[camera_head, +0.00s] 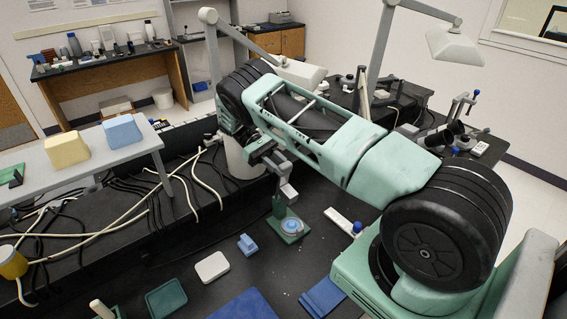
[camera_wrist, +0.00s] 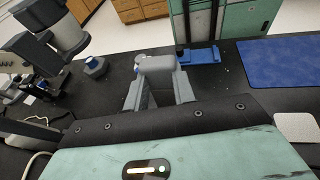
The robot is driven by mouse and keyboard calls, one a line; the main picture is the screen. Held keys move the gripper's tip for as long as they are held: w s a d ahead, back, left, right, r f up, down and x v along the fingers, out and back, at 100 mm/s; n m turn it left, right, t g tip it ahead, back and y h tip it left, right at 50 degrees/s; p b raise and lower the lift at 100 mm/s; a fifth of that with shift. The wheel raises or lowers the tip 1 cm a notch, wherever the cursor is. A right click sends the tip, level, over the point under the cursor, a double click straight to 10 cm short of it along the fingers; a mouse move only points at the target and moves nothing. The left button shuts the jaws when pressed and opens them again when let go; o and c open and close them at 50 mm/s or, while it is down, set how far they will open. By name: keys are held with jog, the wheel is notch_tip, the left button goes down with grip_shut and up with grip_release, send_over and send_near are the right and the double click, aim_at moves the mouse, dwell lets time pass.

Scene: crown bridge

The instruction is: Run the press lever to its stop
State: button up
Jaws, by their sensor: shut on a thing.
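The press stands on the dark bench in the head view, with a green base (camera_head: 294,236), a round blue-and-grey plate and a short green post (camera_head: 278,207). A grey upper part (camera_head: 288,191) rises above it toward my gripper (camera_head: 281,166). In the wrist view my gripper (camera_wrist: 158,92) has its grey fingers closed on a rounded grey piece, the press lever (camera_wrist: 157,67). My gripper's body hides most of the press there. How far the lever has travelled cannot be told.
A small blue block (camera_head: 247,244), a white pad (camera_head: 212,267), a green tray (camera_head: 166,299) and a blue mat (camera_head: 243,306) lie in front. Cables (camera_head: 130,210) run across the bench at left. A microscope (camera_wrist: 50,35) stands at left in the wrist view.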

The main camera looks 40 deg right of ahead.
jog(key=shift+w+p, duration=0.35)
jog(key=shift+p, duration=0.05)
jog(key=shift+f, duration=0.1)
jog(key=o, duration=1)
notch_tip(320, 180, up, 10)
jog(key=p, duration=0.7)
jog(key=shift+p, duration=0.3)
